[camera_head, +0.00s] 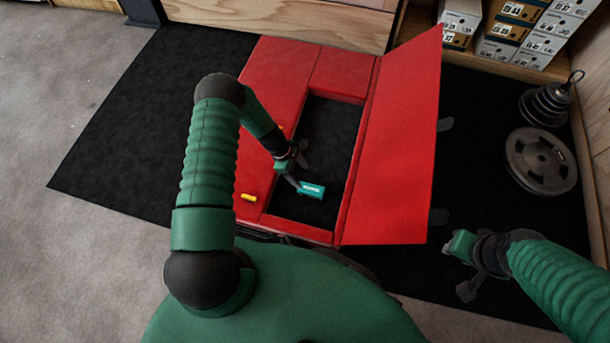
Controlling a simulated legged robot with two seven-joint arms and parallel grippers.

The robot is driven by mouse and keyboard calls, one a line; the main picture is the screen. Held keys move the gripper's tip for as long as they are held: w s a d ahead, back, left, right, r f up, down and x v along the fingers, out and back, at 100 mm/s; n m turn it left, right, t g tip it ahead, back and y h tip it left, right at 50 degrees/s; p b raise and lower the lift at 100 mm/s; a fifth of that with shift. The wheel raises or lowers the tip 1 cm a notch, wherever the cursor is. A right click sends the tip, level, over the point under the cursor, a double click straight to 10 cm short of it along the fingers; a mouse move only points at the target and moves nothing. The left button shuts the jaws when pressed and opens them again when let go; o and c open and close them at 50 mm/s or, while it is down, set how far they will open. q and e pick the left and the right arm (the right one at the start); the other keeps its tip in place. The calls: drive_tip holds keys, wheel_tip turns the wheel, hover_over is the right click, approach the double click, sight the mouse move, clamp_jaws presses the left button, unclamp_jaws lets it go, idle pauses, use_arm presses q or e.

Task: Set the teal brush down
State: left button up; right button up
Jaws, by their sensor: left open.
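The teal brush (311,190) shows as a small teal block with pale lettering, within the opening of the red case (305,232). My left gripper (296,172) is open just above and to the left of the brush. Whether a finger touches the brush is too small to tell. The red case has a dark interior, and its lid (392,150) stands open to the right. My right gripper (462,268) is at the lower right, well apart from the case; its fingers are partly seen and small.
A small yellow object (248,197) lies on the case's left red panel. The case sits on a black mat (135,125). Weight plates (541,160) and a dark stacked weight (546,103) stand at the right. Boxes (520,30) fill a shelf at the back right.

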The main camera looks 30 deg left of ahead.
use_arm(q)
drive_tip(key=s+d+r+m+y, duration=0.1)
drive_tip(key=d+r+m, duration=0.1)
drive_tip(key=r+m, duration=0.6)
drive_tip(key=s+d+r+m+y, duration=0.1)
drive_tip(key=d+r+m+y, duration=0.15)
drive_tip(key=r, duration=0.95)
drive_tip(key=s+d+r+m+t, duration=0.1)
drive_tip(key=s+d+r+m, duration=0.2)
drive_tip(key=s+r+m, duration=0.7)
drive_tip(key=shift+s+d+r+y, duration=0.2)
drive_tip(key=shift+d+r+y, duration=0.25)
drive_tip(key=shift+r, duration=0.2)
drive_tip(key=shift+s+r+t, duration=0.1)
drive_tip(key=shift+r+t, duration=0.05)
drive_tip(key=shift+t, duration=0.15)
use_arm(e)
drive_tip(key=shift+c, duration=0.3)
